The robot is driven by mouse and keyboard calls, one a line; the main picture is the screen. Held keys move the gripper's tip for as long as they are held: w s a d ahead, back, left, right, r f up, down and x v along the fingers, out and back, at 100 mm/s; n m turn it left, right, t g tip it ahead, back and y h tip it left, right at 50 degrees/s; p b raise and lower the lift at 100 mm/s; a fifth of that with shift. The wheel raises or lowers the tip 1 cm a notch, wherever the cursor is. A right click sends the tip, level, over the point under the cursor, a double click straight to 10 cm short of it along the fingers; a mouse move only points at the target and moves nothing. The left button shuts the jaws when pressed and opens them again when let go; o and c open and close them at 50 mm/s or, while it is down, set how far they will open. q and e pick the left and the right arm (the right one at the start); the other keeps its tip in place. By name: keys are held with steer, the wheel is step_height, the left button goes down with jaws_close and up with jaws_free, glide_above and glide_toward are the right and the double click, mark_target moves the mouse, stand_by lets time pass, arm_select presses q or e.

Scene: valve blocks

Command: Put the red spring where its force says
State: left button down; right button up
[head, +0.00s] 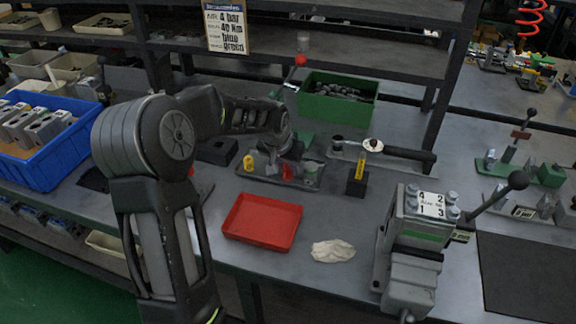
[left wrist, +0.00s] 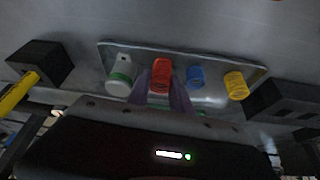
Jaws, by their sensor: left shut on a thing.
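The red spring (left wrist: 161,74) stands between my left gripper's fingers (left wrist: 163,92) in the left wrist view. My left gripper (head: 288,161) is shut on it at the grey tray (head: 265,181); I cannot tell whether the spring is clear of the tray. A small part of the red spring (head: 288,173) shows in the head view. Blue (left wrist: 196,77) and yellow (left wrist: 236,85) springs stand to its right in the wrist view, and a white and green piece (left wrist: 120,76) to its left. My right gripper is not in view.
A red tray (head: 262,222) and a crumpled cloth (head: 333,251) lie in front. A grey block with a lever (head: 425,225) stands at the right. A torque wrench (head: 400,152) and a green bin (head: 338,98) are behind. A sign (head: 226,27) hangs above.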

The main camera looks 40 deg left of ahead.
arm_select(q)
steer(key=c, duration=1.2)
jaws_free()
steer(key=shift+o, duration=0.2)
steer(key=shift+r, duration=0.1)
steer(key=shift+r, duration=0.15)
steer(key=v, duration=1.1)
steer(key=shift+s+r, duration=0.25)
steer(key=shift+r, duration=0.05)
steer(key=shift+d, duration=0.15)
